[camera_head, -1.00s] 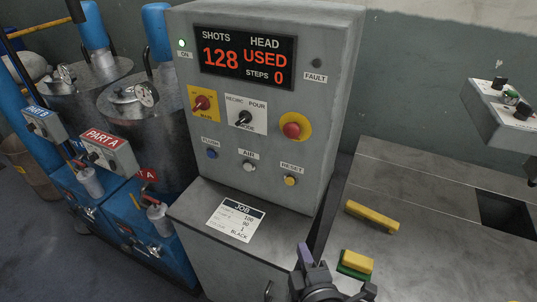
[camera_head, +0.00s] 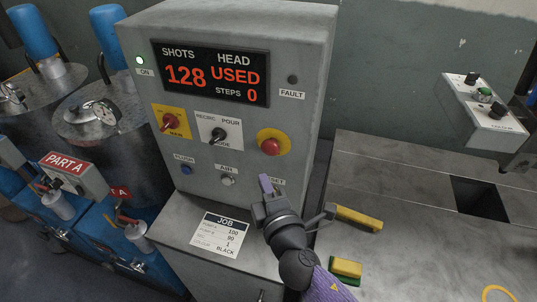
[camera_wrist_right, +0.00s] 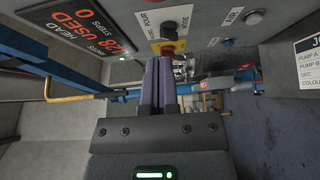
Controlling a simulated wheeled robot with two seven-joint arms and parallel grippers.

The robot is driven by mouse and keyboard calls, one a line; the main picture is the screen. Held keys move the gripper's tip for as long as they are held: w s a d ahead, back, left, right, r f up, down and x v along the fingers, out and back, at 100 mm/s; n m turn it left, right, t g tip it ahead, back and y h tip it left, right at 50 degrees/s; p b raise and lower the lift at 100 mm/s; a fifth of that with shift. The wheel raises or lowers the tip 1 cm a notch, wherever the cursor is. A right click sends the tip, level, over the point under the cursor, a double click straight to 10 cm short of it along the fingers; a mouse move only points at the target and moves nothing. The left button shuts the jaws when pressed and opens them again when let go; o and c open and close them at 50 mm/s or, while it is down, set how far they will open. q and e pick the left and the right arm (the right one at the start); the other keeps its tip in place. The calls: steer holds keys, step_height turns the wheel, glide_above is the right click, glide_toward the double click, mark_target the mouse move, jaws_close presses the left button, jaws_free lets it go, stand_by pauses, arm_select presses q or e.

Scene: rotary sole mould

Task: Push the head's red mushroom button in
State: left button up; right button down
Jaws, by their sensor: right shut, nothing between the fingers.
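The red mushroom button (camera_head: 270,147) sits on a yellow disc on the grey control head (camera_head: 310,70), right of the mode knob. My right gripper (camera_head: 264,182) is shut and empty, its purple fingertips just below the button in the picture and overlapping the reset label. I cannot tell the gap to the panel. In the right wrist view the shut fingers (camera_wrist_right: 160,62) appear in front of the red-and-yellow main switch (camera_wrist_right: 169,48). The mushroom button does not show there. My left gripper is not in view.
The panel also holds the mode knob (camera_head: 218,135), blue flush button (camera_head: 186,170) and air button (camera_head: 228,180). A job card (camera_head: 219,233) lies on the ledge below. A yellow bar (camera_head: 358,218) and a yellow-green block (camera_head: 345,269) lie on the bench at right.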

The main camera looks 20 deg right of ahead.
mark_target(264, 149)
steer(key=shift+w+d+f, duration=0.1)
steer(key=shift+w+d, duration=0.35)
steer(key=shift+w, duration=0.65)
steer(key=shift+w+d+r, duration=0.1)
steer(key=shift+w+d, duration=0.35)
steer(key=shift+w, duration=0.7)
steer(key=shift+w+d+f, duration=0.1)
steer(key=shift+w+d, duration=0.35)
steer(key=shift+w, duration=0.65)
